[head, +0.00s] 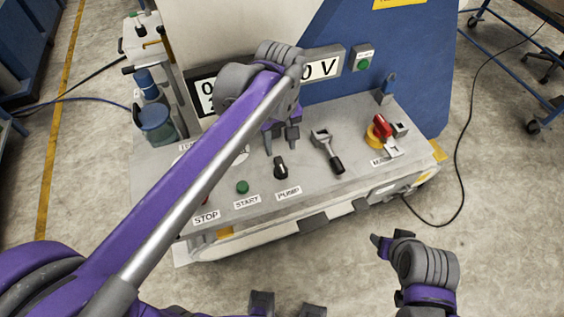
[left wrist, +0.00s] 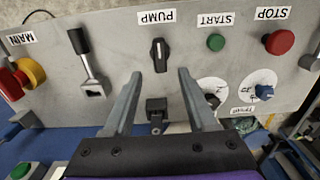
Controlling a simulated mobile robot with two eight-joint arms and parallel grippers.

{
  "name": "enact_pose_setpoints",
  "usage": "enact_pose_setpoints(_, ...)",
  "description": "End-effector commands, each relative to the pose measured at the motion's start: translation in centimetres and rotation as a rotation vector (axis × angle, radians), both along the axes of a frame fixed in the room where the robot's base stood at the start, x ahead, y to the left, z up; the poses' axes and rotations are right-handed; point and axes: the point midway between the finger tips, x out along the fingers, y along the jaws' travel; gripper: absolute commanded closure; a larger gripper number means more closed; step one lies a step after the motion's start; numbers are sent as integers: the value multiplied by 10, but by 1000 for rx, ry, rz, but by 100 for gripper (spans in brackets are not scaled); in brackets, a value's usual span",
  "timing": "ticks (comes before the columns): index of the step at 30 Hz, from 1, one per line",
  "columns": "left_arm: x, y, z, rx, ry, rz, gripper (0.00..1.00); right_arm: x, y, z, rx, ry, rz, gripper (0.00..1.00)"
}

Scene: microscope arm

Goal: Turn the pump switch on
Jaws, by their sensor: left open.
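The pump switch (head: 281,168) is a small black rotary knob on the grey sloping panel, above its PUMP label (head: 288,193). In the left wrist view the knob (left wrist: 159,54) has a white line and its grip stands about upright in the picture. My left gripper (head: 281,143) is open and empty, just behind the knob in the head view. In the left wrist view its fingertips (left wrist: 159,74) lie either side of the knob's line, short of it; contact is not visible. My right gripper (head: 383,247) is low at the right, away from the panel; its jaws are unclear.
A green START button (head: 242,187) is left of the knob; the red STOP button (left wrist: 280,42) shows in the wrist view. A grey lever (head: 328,150) and a red-yellow main switch (head: 380,131) are to the right. A display (head: 325,68) stands behind.

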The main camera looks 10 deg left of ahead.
Motion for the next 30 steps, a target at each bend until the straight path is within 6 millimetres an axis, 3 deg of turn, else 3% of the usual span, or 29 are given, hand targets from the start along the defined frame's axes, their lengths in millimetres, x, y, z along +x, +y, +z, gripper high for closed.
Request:
enact_pose_setpoints(6, 0, 0, -45, -1, -1, -1, 43, -2, 0, -5, 0, 3, 0, 43)
enact_pose_setpoints(12, 0, 0, -73, 0, -1, -1, 43, -2, 0, -7, 0, 5, 0, 43)
enact_pose_setpoints(25, 0, 0, -84, -1, -2, -2, 43, -3, 0, -8, 0, 5, 0, 43)
enact_pose_setpoints(30, 0, 0, -84, -1, -2, -2, 71, -3, 0, -8, 0, 5, 0, 43)
